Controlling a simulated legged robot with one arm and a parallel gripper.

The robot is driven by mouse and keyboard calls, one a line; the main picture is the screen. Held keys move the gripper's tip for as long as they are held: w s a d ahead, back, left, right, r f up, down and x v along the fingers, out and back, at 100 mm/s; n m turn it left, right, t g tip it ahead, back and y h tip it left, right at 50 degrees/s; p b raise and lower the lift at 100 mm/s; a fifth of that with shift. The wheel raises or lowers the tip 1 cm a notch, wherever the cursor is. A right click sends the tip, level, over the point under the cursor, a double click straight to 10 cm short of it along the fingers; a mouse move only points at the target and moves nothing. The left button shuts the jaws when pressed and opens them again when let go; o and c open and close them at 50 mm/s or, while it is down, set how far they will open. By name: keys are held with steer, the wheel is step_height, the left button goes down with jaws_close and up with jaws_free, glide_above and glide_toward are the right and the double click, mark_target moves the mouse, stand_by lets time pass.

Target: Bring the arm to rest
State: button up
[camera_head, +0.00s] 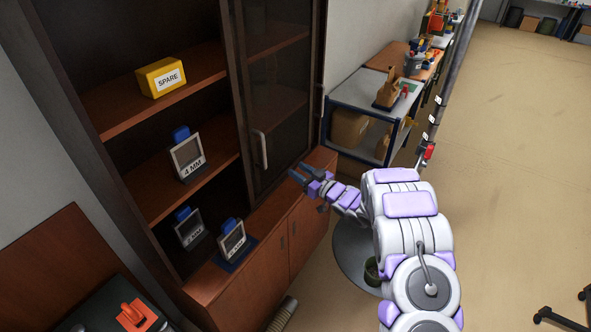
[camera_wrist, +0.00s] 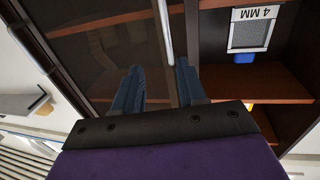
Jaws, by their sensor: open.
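My arm (camera_head: 405,215) reaches out from the lower right of the head view toward the cabinet, with white and purple links. My gripper (camera_head: 303,172) is at its end, in front of the cabinet's lower part, to the right of the glass door's handle. In the wrist view my gripper (camera_wrist: 160,82) shows two blue fingers spread apart with nothing between them. The glass door and its handle lie beyond the fingertips there. I cannot tell the exact gap between the fingers and the cabinet.
The cabinet's open shelves hold a yellow SPARE box (camera_head: 161,77), a 4 MM framed block (camera_head: 188,157) and two similar blocks below. The glass door (camera_head: 277,85) has a pale handle (camera_head: 260,149). A grey-topped bench (camera_head: 365,96) stands behind. Open floor (camera_head: 520,120) lies to the right.

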stand_by(0.4)
steer(key=d+r+m+h+b, duration=0.25)
steer(key=d+r+h, duration=0.25)
steer(key=d+h, duration=0.45)
steer(key=s+d+r+m+g+h+b, duration=0.1)
steer(key=s+d+r+m+g+h, duration=0.15)
steer(key=s, duration=0.35)
steer(key=s+d+r+m+g+h+b, duration=0.1)
steer(key=s+d+g+h, duration=0.1)
steer(key=s+d, duration=0.35)
steer(key=s+a+g+b, duration=0.1)
steer(key=s+a+g, duration=0.2)
steer(key=s, duration=1.2)
steer(key=s+a+f+m+g+y+b, duration=0.1)
steer(key=s+a+g, duration=0.3)
steer(key=s, duration=1.1)
steer(key=s+a+m+g+y+b, duration=0.1)
steer(key=s+a+g, duration=0.3)
steer(key=s, duration=1.2)
steer(key=shift+a+f, duration=0.2)
steer(key=shift+a, duration=0.4)
